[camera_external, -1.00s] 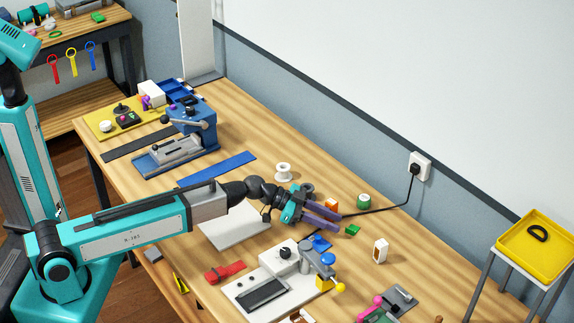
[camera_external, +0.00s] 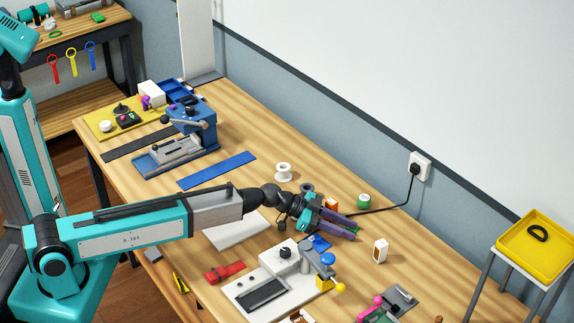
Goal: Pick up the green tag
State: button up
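My gripper (camera_external: 354,231) is low over the right part of the workbench, its two purple fingers pointing right toward the wall. The fingers look spread, with a narrow gap between them. The small green tag lay on the wood at this spot a second ago.
A green spool (camera_external: 364,201) stands just behind the fingers, and a black cord (camera_external: 390,208) runs to the wall socket. A white-and-brown block (camera_external: 380,250) stands to the right. A grey-white device with a blue knob (camera_external: 327,258) is in front. A yellow tray (camera_external: 510,262) stands far right.

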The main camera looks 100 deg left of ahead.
dwell(0.3)
grip_shut()
jog(key=shift+r, duration=0.15)
jog(key=shift+r+b, duration=0.5)
jog(key=shift+r, duration=0.6)
jog(key=s+d+b, duration=0.1)
jog(key=s, duration=0.2)
jog(key=s+d+r+b, duration=0.1)
jog(key=s+d, duration=0.1)
jog(key=s, duration=0.1)
jog(key=s+d+r+b, duration=0.1)
jog(key=s, duration=0.3)
jog(key=shift+d, duration=0.3)
jog(key=shift+f+b, duration=0.15)
jog(key=shift+b, duration=0.75)
jog(key=shift+s+d+b, duration=0.1)
jog(key=shift+s+b, duration=0.05)
jog(key=shift+b, duration=0.3)
jog(key=s+b, duration=0.1)
jog(key=b, duration=0.2)
jog(key=s+b, duration=0.1)
jog(key=b, duration=0.2)
jog(key=shift+d, duration=0.4)
jog(key=shift+b, duration=0.8)
